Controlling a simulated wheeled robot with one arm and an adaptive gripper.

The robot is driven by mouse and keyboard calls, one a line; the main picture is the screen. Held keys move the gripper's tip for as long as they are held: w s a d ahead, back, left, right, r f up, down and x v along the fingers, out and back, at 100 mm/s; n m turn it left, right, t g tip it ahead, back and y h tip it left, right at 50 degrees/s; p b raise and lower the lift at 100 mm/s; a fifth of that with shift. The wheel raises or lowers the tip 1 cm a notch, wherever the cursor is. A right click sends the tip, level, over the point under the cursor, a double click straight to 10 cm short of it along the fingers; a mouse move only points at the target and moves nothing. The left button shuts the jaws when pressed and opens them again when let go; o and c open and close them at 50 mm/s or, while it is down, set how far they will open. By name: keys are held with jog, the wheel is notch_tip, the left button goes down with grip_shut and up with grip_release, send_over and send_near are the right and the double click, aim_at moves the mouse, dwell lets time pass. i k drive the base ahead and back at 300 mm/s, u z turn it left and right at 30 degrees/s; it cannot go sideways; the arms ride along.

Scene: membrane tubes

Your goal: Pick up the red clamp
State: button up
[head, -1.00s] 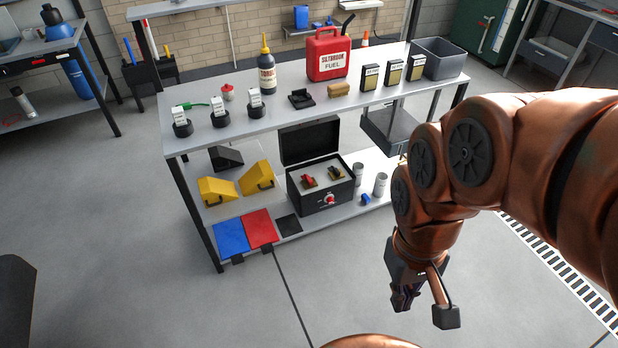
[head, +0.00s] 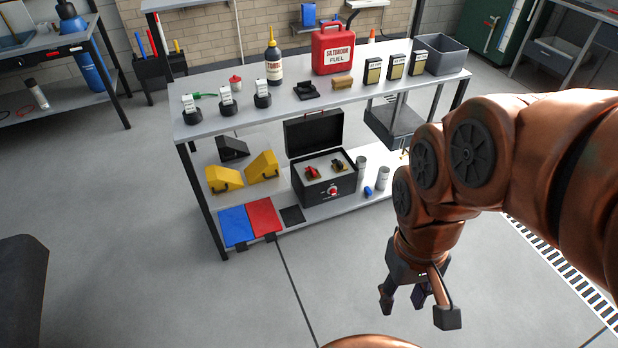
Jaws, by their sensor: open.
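A small red clamp (head: 312,173) lies on the light top surface inside the open black case (head: 325,191), on the lower shelf of the workbench. A dark and tan clamp-like piece (head: 338,165) lies beside it on the right. The case lid stands raised at the back. My gripper (head: 402,301) hangs at the end of my copper-coloured arm, over the floor in front of the bench, to the right of and nearer than the case. Its fingers are apart with nothing between them.
The bench top (head: 225,118) overhangs the lower shelf. Yellow wedges (head: 262,166), blue (head: 236,226) and red (head: 263,215) mats lie left of the case. Grey cylinders (head: 383,178) and a small blue item (head: 367,191) stand right of it. The floor in front is clear.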

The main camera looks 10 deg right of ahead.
aim_at(313, 174)
jog(key=k, duration=1.1)
jog(key=u, duration=0.8)
jog(key=i, duration=0.65)
jog(key=u, duration=0.8)
jog(key=i, duration=0.75)
jog(key=z, duration=0.45)
jog(key=i, duration=0.75)
jog(key=z, duration=1.15)
jog(key=i, duration=0.25)
jog(key=z, duration=0.15)
